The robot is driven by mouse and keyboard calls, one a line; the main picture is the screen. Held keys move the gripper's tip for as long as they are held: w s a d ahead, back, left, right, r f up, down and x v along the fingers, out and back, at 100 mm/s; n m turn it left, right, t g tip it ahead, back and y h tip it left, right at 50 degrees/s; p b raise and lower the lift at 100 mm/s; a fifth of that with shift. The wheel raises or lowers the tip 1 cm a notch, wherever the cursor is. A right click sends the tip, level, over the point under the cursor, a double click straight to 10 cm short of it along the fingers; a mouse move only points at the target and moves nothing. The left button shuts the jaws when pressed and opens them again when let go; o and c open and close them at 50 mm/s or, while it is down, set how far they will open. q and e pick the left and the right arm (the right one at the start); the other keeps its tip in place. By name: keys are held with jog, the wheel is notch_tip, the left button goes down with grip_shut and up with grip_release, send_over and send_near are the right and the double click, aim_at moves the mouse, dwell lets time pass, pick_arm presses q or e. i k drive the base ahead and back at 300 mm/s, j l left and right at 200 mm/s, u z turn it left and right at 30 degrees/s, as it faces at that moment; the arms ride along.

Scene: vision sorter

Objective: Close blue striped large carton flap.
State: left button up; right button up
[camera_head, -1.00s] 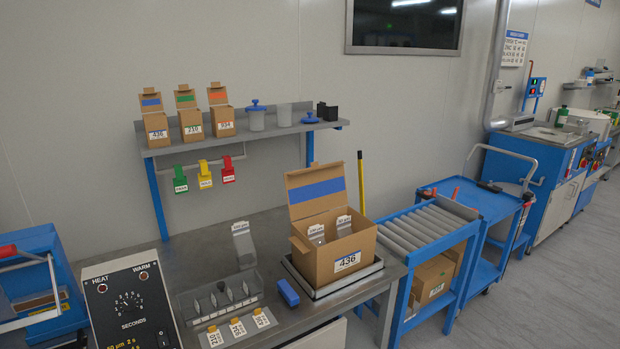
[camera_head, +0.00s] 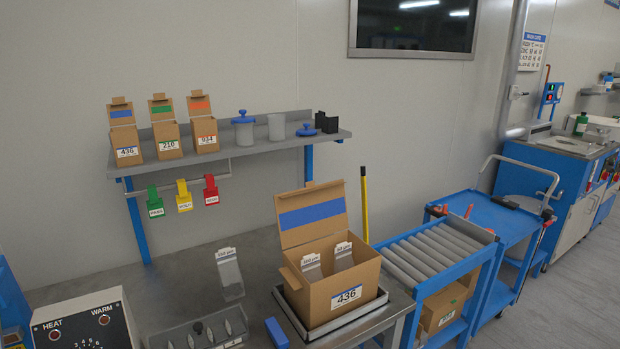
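The large carton (camera_head: 343,295) is brown cardboard with a 436 label on its front. It stands on a dark tray with a pale rim (camera_head: 363,313) on the metal bench. Its flap (camera_head: 312,214), with a blue stripe on the inner face, stands up at the back, so the carton is open. Two clear packets with white labels (camera_head: 312,262) (camera_head: 343,251) stand upright inside it. Neither of my grippers is in view.
A blue block (camera_head: 276,332) lies left of the carton. A clear packet (camera_head: 230,272) and a grey slotted rack (camera_head: 202,332) are farther left. A roller conveyor (camera_head: 436,252) adjoins at right. A shelf (camera_head: 272,142) with small open cartons is behind.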

aim_at(309, 213)
jog(key=i+l+u, duration=0.1)
jog(key=i+l, duration=0.6)
